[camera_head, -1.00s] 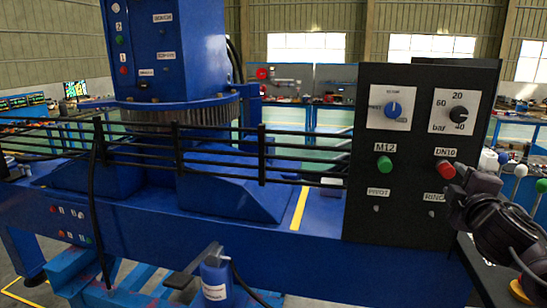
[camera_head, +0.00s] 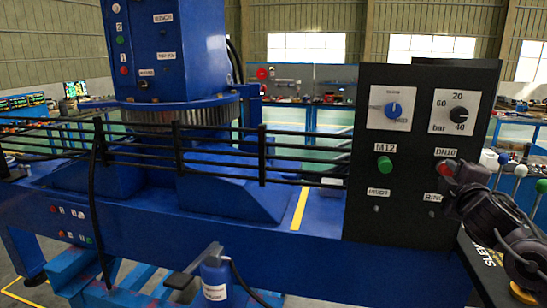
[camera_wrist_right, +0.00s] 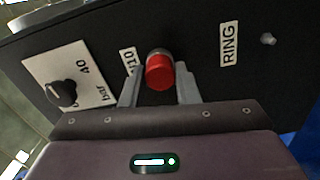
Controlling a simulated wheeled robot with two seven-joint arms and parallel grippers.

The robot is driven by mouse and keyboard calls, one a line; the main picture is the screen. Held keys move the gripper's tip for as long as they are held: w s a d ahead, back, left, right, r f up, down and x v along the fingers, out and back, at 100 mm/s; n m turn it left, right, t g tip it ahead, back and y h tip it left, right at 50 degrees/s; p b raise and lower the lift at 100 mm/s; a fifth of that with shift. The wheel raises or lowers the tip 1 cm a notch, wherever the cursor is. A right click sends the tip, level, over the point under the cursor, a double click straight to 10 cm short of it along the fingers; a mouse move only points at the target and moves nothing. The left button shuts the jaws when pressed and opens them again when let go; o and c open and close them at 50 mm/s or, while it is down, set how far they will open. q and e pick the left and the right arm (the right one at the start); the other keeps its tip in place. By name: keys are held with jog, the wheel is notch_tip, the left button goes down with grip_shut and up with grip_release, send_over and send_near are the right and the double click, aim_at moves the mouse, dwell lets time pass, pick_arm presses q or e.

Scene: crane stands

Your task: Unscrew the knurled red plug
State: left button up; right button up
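The knurled red plug (camera_head: 445,169) sits in the black panel (camera_head: 410,225) under the DN10 label (camera_head: 445,152). It also shows in the right wrist view (camera_wrist_right: 159,73), standing out from the panel in a grey collar. My right gripper (camera_head: 458,180) is right at the plug, reaching in from the right. In the right wrist view, its two grey fingers (camera_wrist_right: 159,84) stand on either side of the plug, with a visible gap at each side, so it is open. My left gripper is not in view.
A green plug (camera_head: 384,164) sits under the M12 label to the left. A blue selector knob (camera_head: 393,109) and a black pressure knob (camera_head: 458,114) are above. Levers with coloured balls (camera_head: 520,171) stand right of the panel, close to my right arm.

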jog(key=shift+c, duration=0.6)
jog(key=shift+s+n, duration=0.1)
jog(key=shift+n, duration=0.4)
jog(key=shift+b+v, duration=0.5)
jog(key=shift+v, duration=1.55)
